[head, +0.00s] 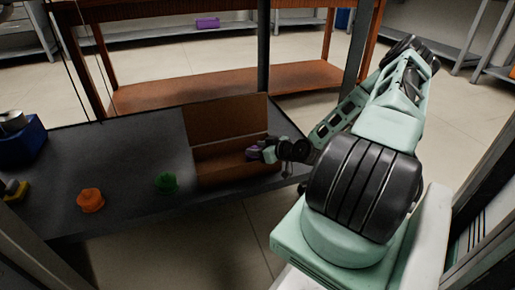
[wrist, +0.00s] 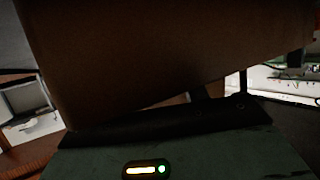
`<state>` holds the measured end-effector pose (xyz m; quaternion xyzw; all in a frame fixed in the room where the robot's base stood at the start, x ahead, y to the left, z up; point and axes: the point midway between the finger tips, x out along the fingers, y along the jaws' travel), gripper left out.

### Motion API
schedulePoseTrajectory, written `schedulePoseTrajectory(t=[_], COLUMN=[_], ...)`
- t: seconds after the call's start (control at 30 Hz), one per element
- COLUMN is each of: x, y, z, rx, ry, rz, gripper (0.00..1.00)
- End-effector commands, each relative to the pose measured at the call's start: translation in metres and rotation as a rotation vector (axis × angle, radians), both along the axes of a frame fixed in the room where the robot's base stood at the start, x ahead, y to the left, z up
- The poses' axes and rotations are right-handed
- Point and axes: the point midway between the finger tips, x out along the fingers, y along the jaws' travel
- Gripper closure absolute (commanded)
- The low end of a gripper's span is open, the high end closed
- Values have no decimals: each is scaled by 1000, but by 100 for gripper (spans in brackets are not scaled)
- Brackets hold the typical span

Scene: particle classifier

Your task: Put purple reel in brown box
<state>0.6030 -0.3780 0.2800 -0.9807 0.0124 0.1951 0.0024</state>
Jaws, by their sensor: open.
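The brown box (head: 225,120) stands open on the dark table, its back flap raised. In the wrist view, a brown surface, likely the box (wrist: 150,60), fills much of the picture. My gripper (head: 259,150) is open at the right side of the box, near its rim. The purple reel (head: 253,153) shows small at the gripper's tip, over or in the right end of the box. I cannot tell whether it touches the fingers or the box. The fingertips and the reel cannot be made out in the wrist view.
A blue bin (head: 22,143) stands at the far left. A brown shelf (head: 200,85) stands behind the table.

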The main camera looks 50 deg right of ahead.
Motion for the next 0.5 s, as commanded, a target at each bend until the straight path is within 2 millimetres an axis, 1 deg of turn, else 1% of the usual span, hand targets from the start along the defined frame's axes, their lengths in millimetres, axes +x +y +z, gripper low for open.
schedulePoseTrajectory(t=[0.17, 0.3, 0.5], x=[-27, -55, -89], y=[0, 0, 1], z=[16, 28, 41], rx=[0, 1, 0], ry=[2, 2, 1], rz=[-3, -5, -3], gripper=[56, 56, 56])
